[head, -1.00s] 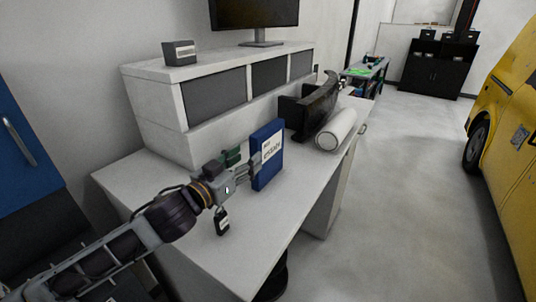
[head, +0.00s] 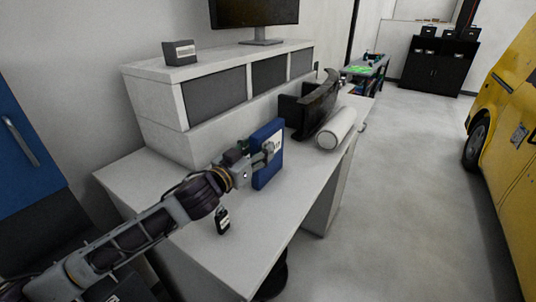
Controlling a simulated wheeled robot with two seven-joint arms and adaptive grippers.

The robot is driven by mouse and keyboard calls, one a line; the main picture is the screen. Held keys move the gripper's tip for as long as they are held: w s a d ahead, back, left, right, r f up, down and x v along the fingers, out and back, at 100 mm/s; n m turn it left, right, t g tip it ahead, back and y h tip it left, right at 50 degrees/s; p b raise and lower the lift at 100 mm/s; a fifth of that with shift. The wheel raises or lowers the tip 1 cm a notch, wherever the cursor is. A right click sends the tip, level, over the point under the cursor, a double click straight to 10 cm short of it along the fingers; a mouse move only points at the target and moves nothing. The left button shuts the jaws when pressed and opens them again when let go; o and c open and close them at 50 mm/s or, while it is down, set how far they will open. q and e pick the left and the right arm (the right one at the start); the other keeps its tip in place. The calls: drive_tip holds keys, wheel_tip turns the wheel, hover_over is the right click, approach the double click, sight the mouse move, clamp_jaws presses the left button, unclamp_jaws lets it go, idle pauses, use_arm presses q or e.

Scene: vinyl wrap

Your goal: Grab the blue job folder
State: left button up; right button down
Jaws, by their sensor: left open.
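The blue job folder (head: 268,174) stands upright on the white desk (head: 272,219), its white label partly covered by my gripper. My left gripper (head: 264,154) reaches in from the left, with its fingers at the folder. It is open, and one finger shows in front of the folder's label face. The other finger is hard to make out near the folder's left edge. I cannot tell whether the fingers touch the folder. My right gripper is not in view.
A small black tag or key fob (head: 223,220) lies on the desk below my wrist. A black holder (head: 309,106) and a white roll (head: 336,128) are behind the folder. A raised shelf unit (head: 216,96) borders the desk's back.

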sight(267, 142)
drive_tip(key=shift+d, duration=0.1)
use_arm(q)
drive_tip(key=shift+x, duration=0.85)
drive_tip(key=shift+w+d+f+p, duration=0.25)
drive_tip(key=shift+w+d+p, duration=0.15)
drive_tip(key=shift+w, duration=0.25)
drive_tip(key=shift+x, duration=1)
drive_tip(key=shift+a, duration=0.1)
drive_tip(key=shift+c, duration=0.2)
drive_tip(key=c, duration=0.5)
clamp_jaws()
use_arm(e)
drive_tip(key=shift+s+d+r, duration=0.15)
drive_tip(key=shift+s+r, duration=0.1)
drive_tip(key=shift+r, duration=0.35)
use_arm(q)
drive_tip(key=shift+r, duration=0.1)
